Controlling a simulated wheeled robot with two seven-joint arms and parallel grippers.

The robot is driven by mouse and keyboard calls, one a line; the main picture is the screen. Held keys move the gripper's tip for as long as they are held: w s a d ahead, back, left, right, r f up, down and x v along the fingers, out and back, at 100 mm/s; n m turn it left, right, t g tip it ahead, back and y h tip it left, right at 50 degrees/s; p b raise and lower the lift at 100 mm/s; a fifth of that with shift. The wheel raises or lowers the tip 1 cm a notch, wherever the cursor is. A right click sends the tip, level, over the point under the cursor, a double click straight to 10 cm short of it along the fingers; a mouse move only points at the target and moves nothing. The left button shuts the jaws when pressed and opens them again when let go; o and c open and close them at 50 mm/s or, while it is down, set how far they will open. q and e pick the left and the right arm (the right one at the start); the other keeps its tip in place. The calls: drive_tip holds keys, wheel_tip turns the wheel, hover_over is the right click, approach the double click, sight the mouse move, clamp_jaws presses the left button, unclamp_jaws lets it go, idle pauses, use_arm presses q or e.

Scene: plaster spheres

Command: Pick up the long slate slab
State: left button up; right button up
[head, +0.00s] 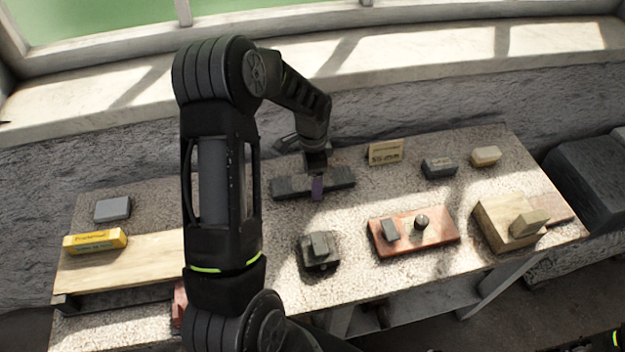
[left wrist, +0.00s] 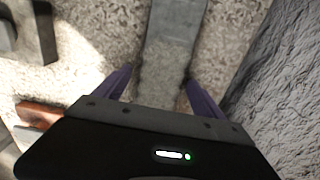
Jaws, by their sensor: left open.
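The long slate slab (head: 340,177) is a dark grey bar lying flat near the back of the speckled table in the head view. My left gripper (head: 317,187) is above its middle, pointing down, with a purple finger showing in front of the slab. In the left wrist view the slab (left wrist: 172,35) runs away from the gripper as a grey strip. My open purple fingers (left wrist: 158,77) stand apart on either side of its line. I cannot tell whether they touch it. No right gripper shows.
On the table (head: 365,290) are a small sign (head: 385,152), a dark block (head: 439,167), a cream block (head: 486,156), a reddish board (head: 440,236) with small items, a dark stacked piece (head: 319,251) and a wooden block (head: 498,221). A yellow box (head: 95,241) and grey block (head: 113,209) lie left.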

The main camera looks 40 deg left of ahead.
use_arm(q)
drive_tip(key=shift+c, duration=0.2)
idle(0.4)
clamp_jaws()
idle(0.7)
drive_tip(key=shift+w, duration=0.1)
